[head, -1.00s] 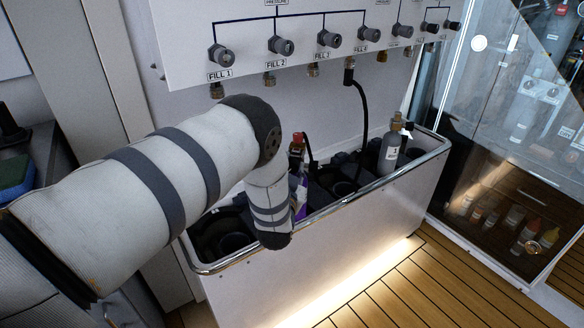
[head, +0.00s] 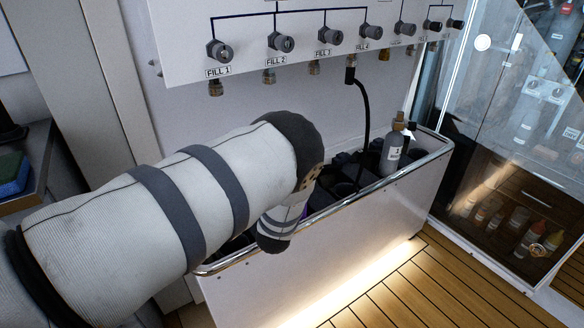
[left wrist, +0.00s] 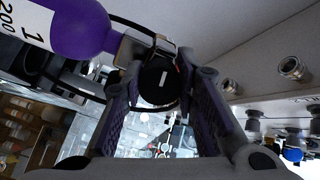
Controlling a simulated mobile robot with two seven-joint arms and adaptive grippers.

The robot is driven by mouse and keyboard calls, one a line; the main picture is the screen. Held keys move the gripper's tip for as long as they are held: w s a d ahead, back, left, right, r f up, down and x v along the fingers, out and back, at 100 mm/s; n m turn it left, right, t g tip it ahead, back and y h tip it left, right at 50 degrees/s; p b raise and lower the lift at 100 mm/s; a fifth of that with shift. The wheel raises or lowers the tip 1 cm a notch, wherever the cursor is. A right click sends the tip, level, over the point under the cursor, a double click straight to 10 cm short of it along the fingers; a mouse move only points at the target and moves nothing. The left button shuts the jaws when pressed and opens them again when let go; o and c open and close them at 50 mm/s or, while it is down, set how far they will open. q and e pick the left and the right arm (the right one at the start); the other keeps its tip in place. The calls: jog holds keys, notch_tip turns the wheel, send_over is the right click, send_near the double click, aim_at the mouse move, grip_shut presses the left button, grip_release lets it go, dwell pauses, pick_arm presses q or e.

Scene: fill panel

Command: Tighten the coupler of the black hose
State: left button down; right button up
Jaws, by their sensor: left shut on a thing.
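A black hose (head: 365,110) hangs from a fitting under the panel at FILL 4 and drops into the bin. In the left wrist view a purple cylinder (left wrist: 82,28) lies at upper left, with a black hose loop (left wrist: 128,22) curving by its valve. My left gripper (left wrist: 168,80) has its fingers on either side of a round black knob (left wrist: 155,88) with a white mark, at the cylinder's valve. It appears to be the coupler. In the head view my left arm covers the gripper, the coupler and most of the purple cylinder. My right gripper is out of view.
The white panel (head: 180,40) with several valves and ports stands above the bin. The bin has a metal rim (head: 400,175). A grey cylinder (head: 392,158) labelled 1 stands at its right end. A glass cabinet (head: 500,130) is at right. The wooden floor (head: 385,290) is clear.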

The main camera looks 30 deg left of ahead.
pick_arm(q)
jog(key=shift+r+m, duration=0.1)
jog(key=shift+m, duration=0.2)
dwell(0.4)
jog(key=c, duration=1.2)
grip_release()
jog(key=v, duration=1.2)
jog(key=shift+d, duration=0.1)
